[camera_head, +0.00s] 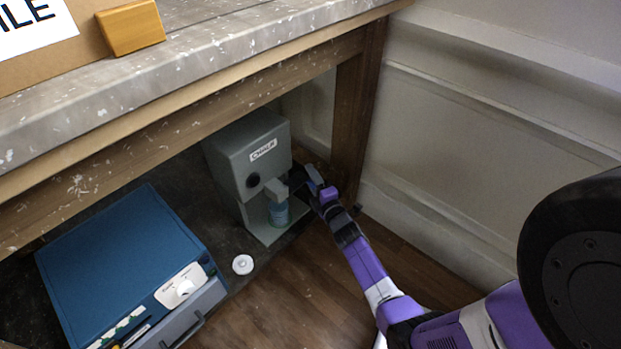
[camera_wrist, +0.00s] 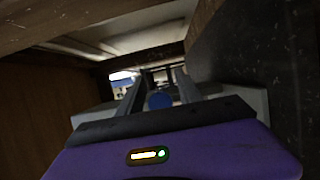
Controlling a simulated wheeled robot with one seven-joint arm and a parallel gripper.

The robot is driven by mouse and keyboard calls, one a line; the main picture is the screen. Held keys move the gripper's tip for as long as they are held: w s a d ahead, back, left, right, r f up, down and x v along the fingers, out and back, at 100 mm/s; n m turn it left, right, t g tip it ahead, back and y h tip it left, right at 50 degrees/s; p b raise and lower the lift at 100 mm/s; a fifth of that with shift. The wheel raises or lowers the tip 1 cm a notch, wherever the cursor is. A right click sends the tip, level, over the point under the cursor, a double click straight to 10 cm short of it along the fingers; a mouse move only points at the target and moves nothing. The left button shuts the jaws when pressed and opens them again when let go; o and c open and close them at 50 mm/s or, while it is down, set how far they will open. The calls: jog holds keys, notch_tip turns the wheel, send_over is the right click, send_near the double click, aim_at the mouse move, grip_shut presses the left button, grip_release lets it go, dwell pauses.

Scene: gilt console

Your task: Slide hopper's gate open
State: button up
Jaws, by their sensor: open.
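The hopper (camera_head: 232,157) is a grey box labelled "CHALK" with a dark round knob on its front, standing under the console. A light grey spout (camera_head: 276,189) juts from its front, above a blue-grey jar (camera_head: 278,212) on the hopper's base. My gripper (camera_head: 303,183) is at the hopper's right side, level with the spout; its fingertips are partly hard to make out. In the wrist view my gripper (camera_wrist: 160,92) is open, with a blue round thing (camera_wrist: 160,100) showing between its fingers. I cannot tell whether it is the gate's end, or whether the fingers touch it.
The console's speckled top (camera_head: 200,65) hangs over the hopper, and a wooden leg (camera_head: 357,115) stands close behind my gripper. A blue box with a drawer (camera_head: 120,265) and a white round disc (camera_head: 243,264) lie to the left. A panelled wall (camera_head: 470,130) is on the right.

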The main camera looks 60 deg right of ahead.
jog(key=shift+a, duration=0.15)
jog(key=p+v, duration=0.2)
jog(key=v, duration=0.5)
jog(key=shift+s, duration=0.35)
jog(key=shift+a, duration=0.15)
jog(key=s+a+r+m+t+y, duration=0.1)
jog(key=s+a+r+m+y, duration=0.2)
jog(key=a, duration=0.6)
jog(key=s+a+r+m+y, duration=0.15)
jog(key=s+a, duration=0.35)
jog(key=a, duration=0.5)
jog(key=s+a+r+m+t+y, duration=0.1)
jog(key=s+a+r+y, duration=0.25)
jog(key=a, duration=0.55)
jog(key=s+a+r+m+g+y, duration=0.1)
jog(key=s+a+r+m+y, duration=0.1)
jog(key=s+a+r, duration=0.35)
jog(key=s+a+r+m+y, duration=0.1)
jog(key=s+a+r+m, duration=0.2)
jog(key=r, duration=0.5)
notch_tip(320, 180, up, 30)
jog(key=p, duration=3)
jog(key=shift+w, duration=0.2)
jog(key=shift+d+r, duration=0.1)
